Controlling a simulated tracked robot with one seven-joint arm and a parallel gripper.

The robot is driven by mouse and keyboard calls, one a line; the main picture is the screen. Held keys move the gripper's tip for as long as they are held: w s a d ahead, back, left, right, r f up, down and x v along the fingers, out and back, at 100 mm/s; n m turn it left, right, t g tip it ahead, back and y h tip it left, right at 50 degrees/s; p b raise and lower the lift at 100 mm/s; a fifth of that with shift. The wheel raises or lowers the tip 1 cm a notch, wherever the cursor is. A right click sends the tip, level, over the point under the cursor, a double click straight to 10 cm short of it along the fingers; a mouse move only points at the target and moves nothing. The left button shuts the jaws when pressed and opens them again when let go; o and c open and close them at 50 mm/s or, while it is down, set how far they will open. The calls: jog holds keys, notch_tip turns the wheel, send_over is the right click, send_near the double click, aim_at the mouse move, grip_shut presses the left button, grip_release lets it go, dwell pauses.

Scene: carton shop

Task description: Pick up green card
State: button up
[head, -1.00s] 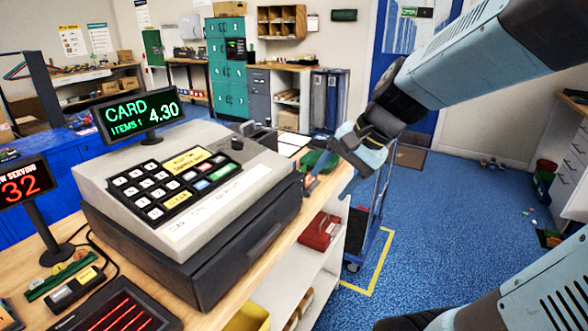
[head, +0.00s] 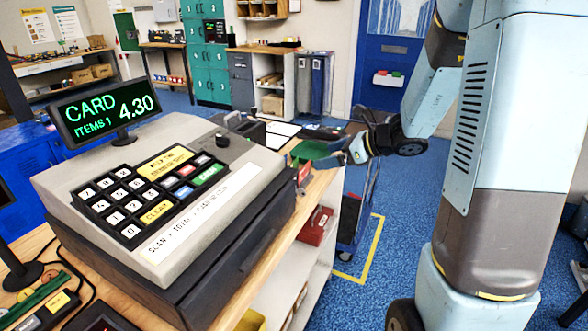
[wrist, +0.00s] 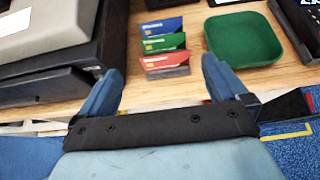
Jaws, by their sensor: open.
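The green card (wrist: 164,43) stands in a small rack in the wrist view, between a blue card (wrist: 162,26) behind it and a red card (wrist: 165,60) in front. The cards lie just beyond my gripper (wrist: 162,70), roughly centred between its two blue fingers. The fingers are spread apart with nothing between them. In the head view, my gripper (head: 342,157) is at the counter's right edge, beside the register. There the red card (head: 304,172) shows at the register's corner, and the green card cannot be made out clearly.
A green tray (wrist: 243,38) sits right of the cards, close to the right finger. The cash register (head: 150,190) fills the counter on the left. A red box (head: 316,226) is on a shelf below. A trolley (head: 352,225) stands beside the counter.

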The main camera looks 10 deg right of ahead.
aim_at(293, 163)
jog(key=x, duration=0.8)
jog(key=shift+w+d, duration=0.15)
jog(key=shift+w+r+x, duration=0.1)
jog(key=shift+x, duration=1.3)
jog(key=shift+w+r+x, duration=0.1)
jog(key=shift+r+x, duration=0.05)
jog(key=shift+x, duration=1.3)
jog(key=c, duration=0.7)
